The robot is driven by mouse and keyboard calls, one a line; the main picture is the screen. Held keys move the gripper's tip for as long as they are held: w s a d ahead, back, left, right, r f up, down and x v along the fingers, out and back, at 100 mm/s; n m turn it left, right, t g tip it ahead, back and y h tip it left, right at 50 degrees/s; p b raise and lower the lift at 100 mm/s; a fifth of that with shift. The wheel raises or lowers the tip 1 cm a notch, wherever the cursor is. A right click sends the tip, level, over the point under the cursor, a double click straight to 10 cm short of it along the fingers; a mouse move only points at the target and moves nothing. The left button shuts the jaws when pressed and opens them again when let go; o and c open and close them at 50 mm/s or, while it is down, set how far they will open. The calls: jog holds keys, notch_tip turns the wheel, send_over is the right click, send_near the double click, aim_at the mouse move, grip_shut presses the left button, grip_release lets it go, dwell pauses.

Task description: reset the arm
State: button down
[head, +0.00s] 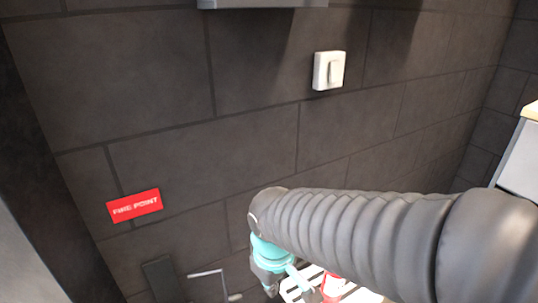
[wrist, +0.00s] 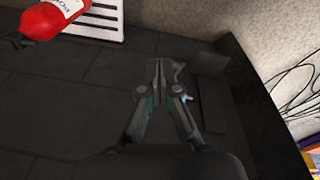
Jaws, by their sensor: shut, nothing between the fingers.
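My arm reaches in from the right in the head view, a thick grey ribbed sleeve with a teal joint at its end. My gripper (wrist: 162,72) shows in the wrist view with its fingers together and nothing between them. In the head view the arm's end hangs low in front of the dark wall, and the fingertips cannot be made out clearly there.
A dark tiled wall (head: 155,75) carries a white switch (head: 329,70) and a red "FIRE POINT" sign (head: 134,206). Loose cables (wrist: 296,98) are at the right.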

jog(key=s+d+r+m+t, duration=0.2)
jog(key=d+r+m, duration=0.2)
jog(key=d, duration=0.3)
jog(key=s+d+r+m+t, duration=0.2)
jog(key=d+r+m, duration=0.2)
jog(key=d, duration=0.4)
jog(key=shift+s, duration=0.3)
